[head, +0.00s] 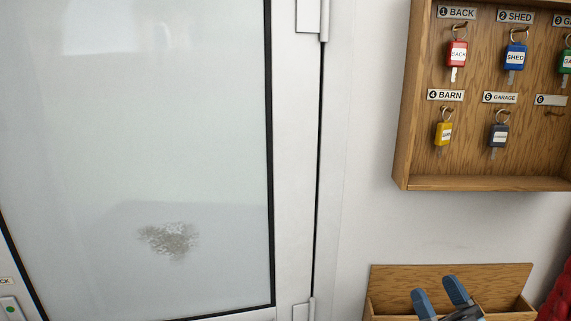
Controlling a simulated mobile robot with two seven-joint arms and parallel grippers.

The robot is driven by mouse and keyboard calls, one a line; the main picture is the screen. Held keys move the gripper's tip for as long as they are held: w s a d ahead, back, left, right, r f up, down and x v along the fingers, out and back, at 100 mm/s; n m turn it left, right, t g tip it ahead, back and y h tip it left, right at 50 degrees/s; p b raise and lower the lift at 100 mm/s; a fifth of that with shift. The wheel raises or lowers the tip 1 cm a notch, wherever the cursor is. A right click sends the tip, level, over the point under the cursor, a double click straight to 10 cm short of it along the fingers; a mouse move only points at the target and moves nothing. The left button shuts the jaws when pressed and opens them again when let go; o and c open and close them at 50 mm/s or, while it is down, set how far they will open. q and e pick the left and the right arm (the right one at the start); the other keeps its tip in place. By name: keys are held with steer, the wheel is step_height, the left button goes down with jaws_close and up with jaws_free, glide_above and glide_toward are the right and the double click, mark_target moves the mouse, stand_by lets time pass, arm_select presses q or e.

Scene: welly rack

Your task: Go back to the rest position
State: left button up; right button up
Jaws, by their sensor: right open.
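My right gripper (440,296) shows at the bottom right of the head view, with two blue fingertips spread apart and nothing between them. It is in front of a wooden wall box (392,279), overlapping it in the picture. I cannot tell how far it is from the box. The rest of my right arm is mostly below the frame. My left gripper is not in view.
A wooden key cabinet (480,184) hangs at the upper right, with several tagged keys on labelled hooks; hook 6 is bare. A white door (292,180) with a frosted, smudged pane fills the left. Something red (558,292) is at the right edge.

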steer(key=s+a+f+m+g+h, duration=0.1)
steer(key=s+f+m+g+h, duration=0.15)
steer(key=f, duration=0.65)
steer(key=s+a+f+m+g+h, duration=0.1)
steer(key=s+f+m+g+h, duration=0.2)
steer(key=f, duration=0.7)
steer(key=s+a+f+n+g, duration=0.1)
steer(key=s+f+g, duration=0.1)
steer(key=s+f, duration=0.2)
steer(key=s+a+f+g, duration=0.2)
steer(key=s+f, duration=0.3)
steer(key=f, duration=0.2)
steer(key=s+a+f+n+g, duration=0.1)
steer(key=s+a+f+g, duration=0.1)
steer(key=s+f, duration=0.3)
steer(key=shift+s+a+f+n+g, duration=0.1)
steer(key=shift+a+f+n+g, duration=0.05)
steer(key=shift+f+n+g, duration=0.15)
steer(key=shift+r, duration=0.1)
